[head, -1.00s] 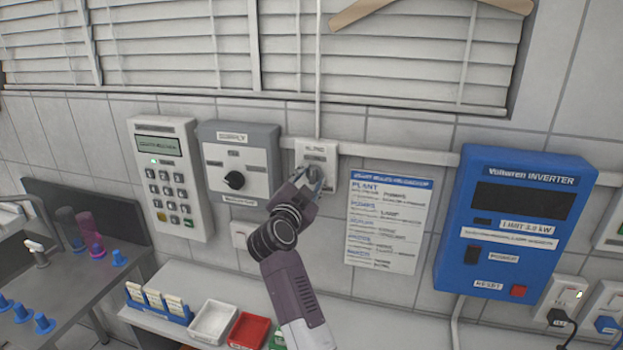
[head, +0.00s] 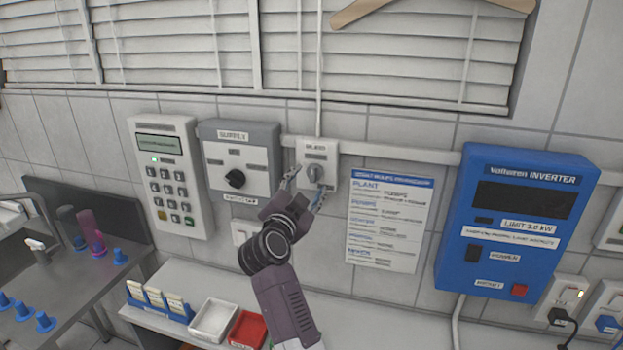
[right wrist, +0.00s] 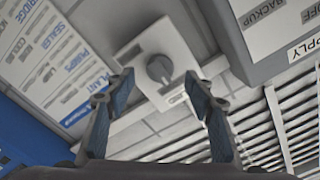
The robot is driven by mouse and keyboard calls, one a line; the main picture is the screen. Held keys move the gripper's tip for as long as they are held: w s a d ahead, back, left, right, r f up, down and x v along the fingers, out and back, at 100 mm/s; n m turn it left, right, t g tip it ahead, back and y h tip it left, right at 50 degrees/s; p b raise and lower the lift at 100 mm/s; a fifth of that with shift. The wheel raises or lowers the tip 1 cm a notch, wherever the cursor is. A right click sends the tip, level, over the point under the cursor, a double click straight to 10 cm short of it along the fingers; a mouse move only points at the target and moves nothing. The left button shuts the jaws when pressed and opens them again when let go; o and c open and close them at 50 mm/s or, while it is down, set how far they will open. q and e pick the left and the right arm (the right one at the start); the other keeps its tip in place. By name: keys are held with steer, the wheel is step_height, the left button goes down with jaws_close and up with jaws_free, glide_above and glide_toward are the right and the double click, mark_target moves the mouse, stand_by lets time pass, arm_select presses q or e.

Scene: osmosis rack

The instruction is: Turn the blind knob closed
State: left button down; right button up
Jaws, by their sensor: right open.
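The blind knob (head: 316,172) is a small grey knob on a white wall plate (head: 328,150) labelled for the blind, below the window. It also shows in the right wrist view (right wrist: 159,68), ahead of my fingers. My right gripper (head: 306,192) is open, its fingertips just below and in front of the plate. In the right wrist view my right gripper (right wrist: 161,85) has its two fingers spread wide with nothing between them, apart from the knob. The blind (head: 400,55) hangs above with its slats showing separate lines. My left gripper is not in view.
A supply box (head: 258,150) with a black knob and a keypad unit (head: 170,148) are left of the plate. A printed sheet (head: 390,225) and a blue inverter (head: 518,225) are to the right. A bench (head: 190,333) with trays lies below.

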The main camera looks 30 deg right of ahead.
steer(key=v, duration=0.3)
steer(key=shift+s+a, duration=0.25)
steer(key=shift+r, duration=0.1)
